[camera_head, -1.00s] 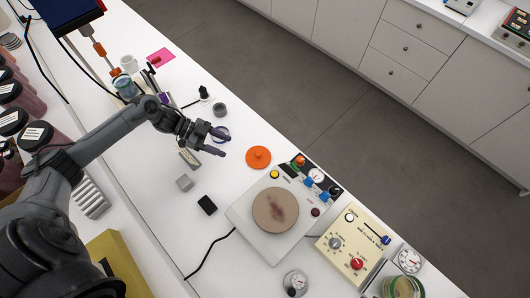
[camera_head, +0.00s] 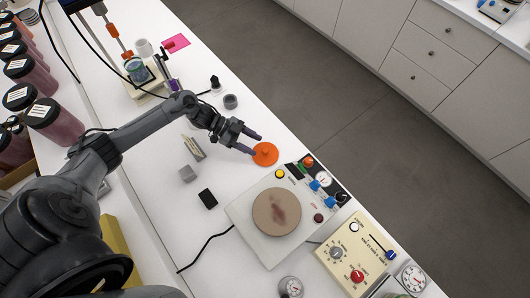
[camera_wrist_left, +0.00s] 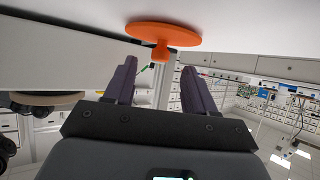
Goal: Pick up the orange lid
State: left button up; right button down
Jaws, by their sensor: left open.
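The orange lid (camera_head: 265,154) is a flat round disc with a small knob on top. It lies on the white bench, just beyond the upper left corner of the hotplate. My left gripper (camera_head: 256,143) is open and empty, with its fingertips right beside the lid in the head view. In the left wrist view the lid (camera_wrist_left: 163,34) is ahead of the two purple-grey fingers (camera_wrist_left: 158,75), its knob pointing toward the gap between them. The fingers do not visibly touch the knob. My right gripper is not in view.
The hotplate (camera_head: 243,229) with its round brown top stands close to the lid. A cream control box (camera_head: 337,262) is further right. A grey cube (camera_head: 187,174) and a black block (camera_head: 208,198) lie left of the hotplate. A small grey cup (camera_head: 231,101) stands behind the gripper.

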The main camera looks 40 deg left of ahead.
aim_at(263, 149)
pick_arm(q)
jog(key=shift+x, duration=1.8)
jog(key=shift+c, duration=0.3)
grip_shut()
